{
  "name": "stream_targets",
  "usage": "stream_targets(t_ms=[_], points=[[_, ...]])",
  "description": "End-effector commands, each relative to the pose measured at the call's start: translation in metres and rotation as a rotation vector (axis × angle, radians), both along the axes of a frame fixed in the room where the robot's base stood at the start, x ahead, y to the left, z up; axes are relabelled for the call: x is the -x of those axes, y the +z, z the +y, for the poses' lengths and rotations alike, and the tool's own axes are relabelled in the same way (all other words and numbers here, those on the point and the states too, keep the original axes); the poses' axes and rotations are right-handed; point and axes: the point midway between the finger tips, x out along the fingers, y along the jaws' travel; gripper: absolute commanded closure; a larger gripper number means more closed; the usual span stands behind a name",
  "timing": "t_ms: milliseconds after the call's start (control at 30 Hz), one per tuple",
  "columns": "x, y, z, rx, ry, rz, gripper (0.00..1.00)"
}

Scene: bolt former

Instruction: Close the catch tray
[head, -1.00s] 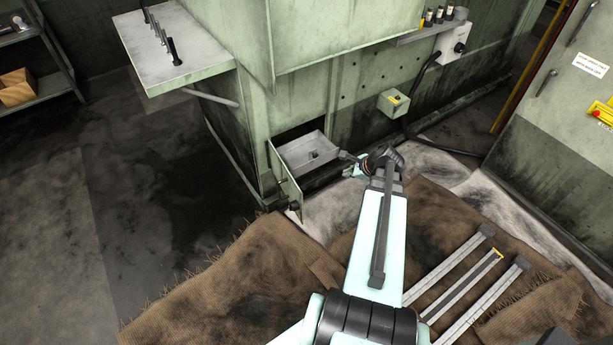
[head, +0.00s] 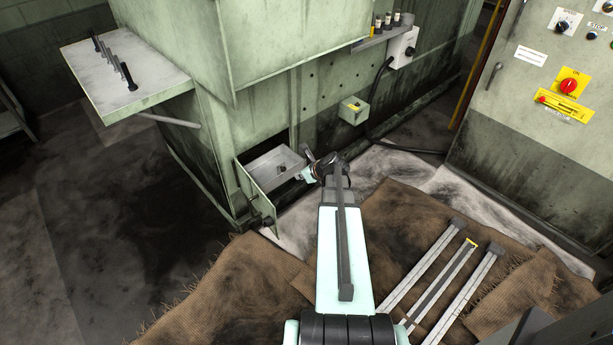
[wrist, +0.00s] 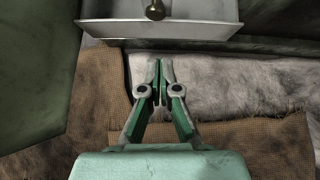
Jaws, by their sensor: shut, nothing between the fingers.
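The catch tray (head: 275,164) is a shallow grey metal tray in an opening low in the green machine, pulled partway out. A green hinged flap (head: 256,192) stands open at its left. My gripper (head: 307,165) is at the tray's right end in the head view. In the wrist view my gripper (wrist: 160,66) is shut and empty, its fingertips just below the tray wall; whether they touch it cannot be told.
Burlap (head: 215,290) and pale cloth cover the floor. A control cabinet (head: 535,110) stands at right.

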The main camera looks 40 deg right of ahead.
Motion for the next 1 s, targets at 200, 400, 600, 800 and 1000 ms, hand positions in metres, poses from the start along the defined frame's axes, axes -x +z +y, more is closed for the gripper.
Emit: stream_targets(t_ms=[200,400,600,800,1000], points=[[-0.033,-0.019,0.0,0.001,0.003,-0.001,1.0],[-0.052,-0.018,0.002,0.001,0.001,0.0,1.0],[-0.057,-0.016,0.003,0.001,0.001,0.0,1.0],[-0.057,-0.016,0.003,0.001,0.001,0.0,1.0],[-0.06,-0.013,-0.008,0.0,-0.013,0.0,1.0]])
